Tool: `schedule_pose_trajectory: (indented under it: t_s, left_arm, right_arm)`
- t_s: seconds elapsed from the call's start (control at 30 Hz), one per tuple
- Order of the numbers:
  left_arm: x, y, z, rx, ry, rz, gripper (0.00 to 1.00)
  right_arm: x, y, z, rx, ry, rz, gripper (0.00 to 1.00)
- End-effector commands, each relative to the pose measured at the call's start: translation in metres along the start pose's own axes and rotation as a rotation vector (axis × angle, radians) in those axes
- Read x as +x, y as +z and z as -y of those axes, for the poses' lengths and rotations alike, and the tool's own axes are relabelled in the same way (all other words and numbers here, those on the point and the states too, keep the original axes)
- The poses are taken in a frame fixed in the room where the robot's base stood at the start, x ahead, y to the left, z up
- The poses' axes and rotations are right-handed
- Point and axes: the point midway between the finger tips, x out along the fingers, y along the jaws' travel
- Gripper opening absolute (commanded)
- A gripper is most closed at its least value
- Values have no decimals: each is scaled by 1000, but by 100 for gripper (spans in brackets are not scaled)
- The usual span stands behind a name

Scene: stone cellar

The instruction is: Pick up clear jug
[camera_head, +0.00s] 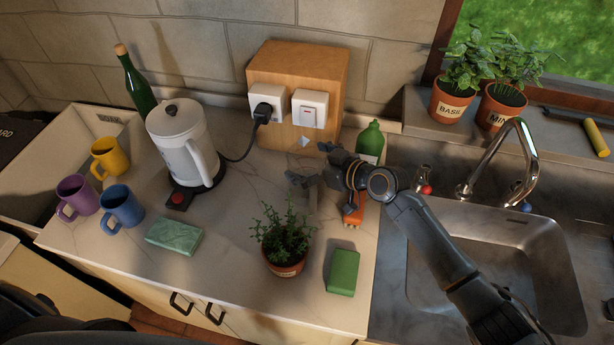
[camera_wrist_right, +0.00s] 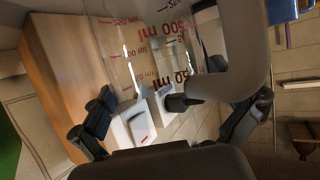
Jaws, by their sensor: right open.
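The clear jug (camera_wrist_right: 128,50) is see-through with red "500 ml" and "250 ml" marks in the right wrist view. In the head view the jug (camera_head: 309,200) is only a faint shape on the counter below my right gripper. My right gripper (camera_head: 312,164) is open, with its fingers spread to either side of the jug in the wrist view (camera_wrist_right: 168,112). I cannot tell whether the fingers touch it. My left gripper is out of view.
A wooden socket block (camera_head: 325,70) stands behind, with a white kettle (camera_head: 180,135) plugged in. A potted herb (camera_head: 284,245), a green sponge (camera_head: 343,272) and an orange item (camera_head: 355,217) are near. The sink (camera_head: 490,265) lies right. Mugs (camera_head: 122,205) stand left.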

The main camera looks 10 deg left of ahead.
Motion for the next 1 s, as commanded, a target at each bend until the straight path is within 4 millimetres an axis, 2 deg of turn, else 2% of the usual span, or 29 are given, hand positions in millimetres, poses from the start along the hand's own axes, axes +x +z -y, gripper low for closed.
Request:
schedule_pose_trajectory:
  t_s: [0.2,0.5,0.83,1.0]
  left_arm:
    - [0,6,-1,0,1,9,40]
    - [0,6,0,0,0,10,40]
    - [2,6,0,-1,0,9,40]
    - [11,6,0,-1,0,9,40]
  right_arm:
    - [0,0,0,0,0,0,98]
    - [0,0,0,0,0,0,37]
    - [-1,-2,0,0,0,-1,37]
    - [-6,-15,-1,-4,2,-4,37]
